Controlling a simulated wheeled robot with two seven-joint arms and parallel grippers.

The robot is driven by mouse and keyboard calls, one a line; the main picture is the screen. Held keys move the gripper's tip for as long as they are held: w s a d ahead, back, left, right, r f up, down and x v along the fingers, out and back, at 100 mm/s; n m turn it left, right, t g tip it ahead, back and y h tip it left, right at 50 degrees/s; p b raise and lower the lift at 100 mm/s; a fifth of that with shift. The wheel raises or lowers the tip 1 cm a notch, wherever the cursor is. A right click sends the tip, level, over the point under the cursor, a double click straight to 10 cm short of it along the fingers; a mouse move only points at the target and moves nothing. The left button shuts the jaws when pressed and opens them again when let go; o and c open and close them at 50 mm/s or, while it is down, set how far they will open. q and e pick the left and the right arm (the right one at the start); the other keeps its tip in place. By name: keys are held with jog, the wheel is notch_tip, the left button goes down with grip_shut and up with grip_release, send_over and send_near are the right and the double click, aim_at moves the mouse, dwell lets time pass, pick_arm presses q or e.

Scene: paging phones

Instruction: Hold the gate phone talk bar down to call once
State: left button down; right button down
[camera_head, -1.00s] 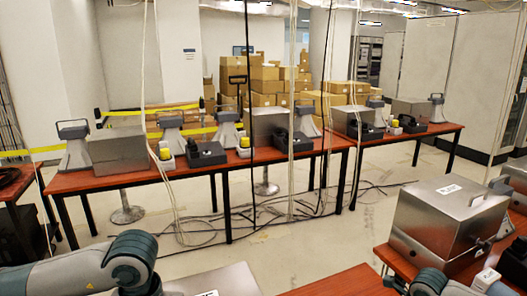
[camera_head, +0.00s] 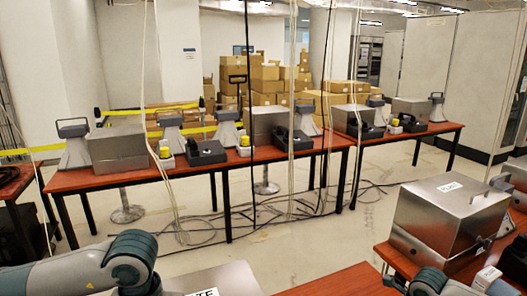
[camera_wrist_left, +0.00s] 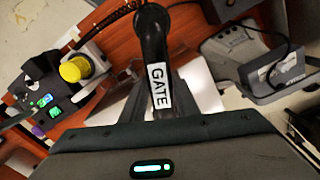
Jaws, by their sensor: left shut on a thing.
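The gate phone handset (camera_wrist_left: 153,38) is black, with a white GATE label (camera_wrist_left: 160,86) on its grip. In the left wrist view my left gripper (camera_wrist_left: 160,106) is shut on it, with fingers on both sides of the grip. A coiled cord (camera_wrist_left: 105,18) runs off at the upper left. The talk bar cannot be made out. In the head view a silver box (camera_head: 225,279) shows at the bottom edge, with a partly cut-off label ending in TE (camera_head: 205,293). My left gripper and the handset are outside the head view. My right gripper is not in view.
In the left wrist view a yellow-capped unit (camera_wrist_left: 75,68), a black device with green lights (camera_wrist_left: 45,101) and a grey horn-like unit (camera_wrist_left: 250,60) lie around the handset. A large silver box (camera_head: 447,215) stands at right. Far tables (camera_head: 110,181) hold similar equipment.

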pick_arm(q)
jog(key=shift+s+f+b, duration=0.15)
jog(key=shift+f+b, duration=0.3)
jog(key=shift+f, duration=0.05)
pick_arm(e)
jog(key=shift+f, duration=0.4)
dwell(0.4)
pick_arm(q)
jog(key=shift+r, duration=0.1)
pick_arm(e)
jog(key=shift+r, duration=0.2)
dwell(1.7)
pick_arm(q)
jog(key=shift+r+p, duration=0.2)
jog(key=shift+p, duration=0.15)
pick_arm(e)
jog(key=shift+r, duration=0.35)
pick_arm(q)
jog(key=shift+r, duration=0.1)
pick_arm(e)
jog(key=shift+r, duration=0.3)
